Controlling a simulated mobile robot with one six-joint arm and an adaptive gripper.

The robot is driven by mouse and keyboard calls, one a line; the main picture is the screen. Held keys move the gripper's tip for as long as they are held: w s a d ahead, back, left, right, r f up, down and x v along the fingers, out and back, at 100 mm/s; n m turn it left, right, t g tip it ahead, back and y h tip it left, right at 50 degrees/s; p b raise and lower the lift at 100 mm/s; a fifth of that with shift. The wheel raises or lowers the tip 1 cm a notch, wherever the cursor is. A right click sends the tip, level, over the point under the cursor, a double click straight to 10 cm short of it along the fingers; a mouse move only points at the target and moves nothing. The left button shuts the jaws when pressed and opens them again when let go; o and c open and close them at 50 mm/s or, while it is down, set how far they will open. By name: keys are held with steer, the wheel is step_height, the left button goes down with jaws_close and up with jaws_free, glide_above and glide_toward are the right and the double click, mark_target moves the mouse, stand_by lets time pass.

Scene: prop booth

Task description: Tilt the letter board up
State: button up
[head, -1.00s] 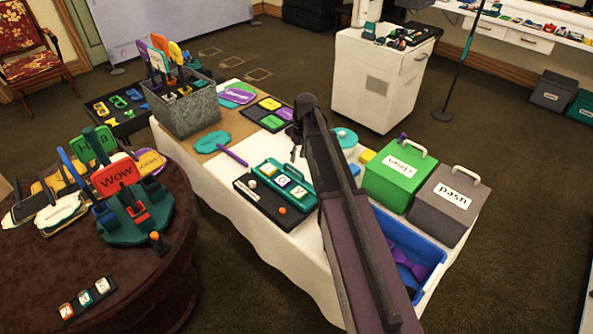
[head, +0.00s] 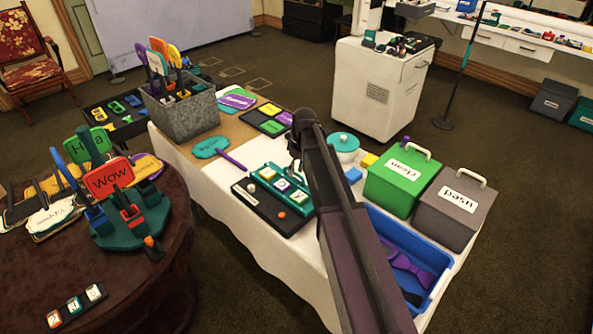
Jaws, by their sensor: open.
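The letter board (head: 262,208) lies on the white-covered table, left of my arm. It has a black base with a white label and an orange knob, and a teal panel carrying several white letter tiles. The teal panel looks low, close to the base; its exact angle is hard to tell. My arm covers the area right of the board.
Right of my arm stand a blue tray (head: 436,262) with purple bow ties, a green box (head: 392,191) and a grey box (head: 440,222).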

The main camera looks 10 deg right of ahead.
jaws_close()
